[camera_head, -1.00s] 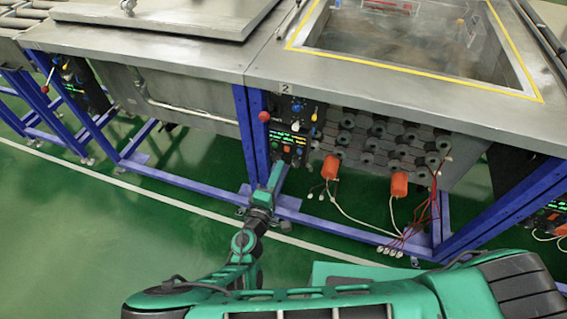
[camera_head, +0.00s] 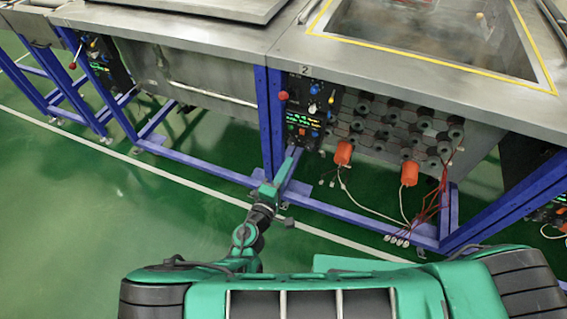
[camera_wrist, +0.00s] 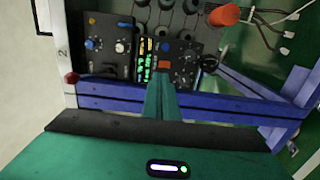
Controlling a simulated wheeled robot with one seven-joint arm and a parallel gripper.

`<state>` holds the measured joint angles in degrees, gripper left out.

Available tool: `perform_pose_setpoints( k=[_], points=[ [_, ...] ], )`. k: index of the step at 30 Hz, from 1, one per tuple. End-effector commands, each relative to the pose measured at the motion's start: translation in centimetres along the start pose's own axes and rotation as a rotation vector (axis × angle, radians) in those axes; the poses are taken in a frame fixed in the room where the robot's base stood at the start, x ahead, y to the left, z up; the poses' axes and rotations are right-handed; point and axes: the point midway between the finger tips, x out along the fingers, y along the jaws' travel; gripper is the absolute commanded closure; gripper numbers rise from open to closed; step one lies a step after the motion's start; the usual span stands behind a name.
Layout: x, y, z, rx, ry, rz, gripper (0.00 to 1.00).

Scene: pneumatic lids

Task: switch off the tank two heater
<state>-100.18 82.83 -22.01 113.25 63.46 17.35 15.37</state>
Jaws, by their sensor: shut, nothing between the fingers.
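Tank two (camera_head: 330,58), marked with a "2", has a dark control panel (camera_head: 292,112) on its blue frame. The panel carries green lit displays, a blue knob (camera_head: 314,89), an orange-red switch (camera_head: 302,132) and smaller knobs. In the wrist view the orange-red switch (camera_wrist: 164,65) sits just beyond my fingertips, beside the green displays (camera_wrist: 144,58). My gripper (camera_head: 295,152) is shut and empty, in front of the panel's lower part. In the wrist view my gripper (camera_wrist: 160,80) appears very near the switch; I cannot tell whether it touches. Labels are too small to read.
A red ball knob (camera_head: 283,96) sticks out at the panel's left. Blue frame legs (camera_head: 264,115) stand beside my gripper. Orange plugs (camera_head: 343,152) with hanging cables are to the right. Green floor at the left is open.

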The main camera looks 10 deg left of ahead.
Motion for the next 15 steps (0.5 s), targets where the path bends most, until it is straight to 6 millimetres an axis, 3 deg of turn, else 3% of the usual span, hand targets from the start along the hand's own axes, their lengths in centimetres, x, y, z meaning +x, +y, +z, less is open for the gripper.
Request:
perform_pose_setpoints(
  k=[5,9,15],
  points=[
    [4.0,2.2,3.8,0.049,-0.192,-0.087,1.00],
    [7.3,4.3,8.5,0.104,-0.395,-0.188,1.00],
    [10.5,7.3,15.5,0.197,-0.662,-0.336,1.00]
  ],
)
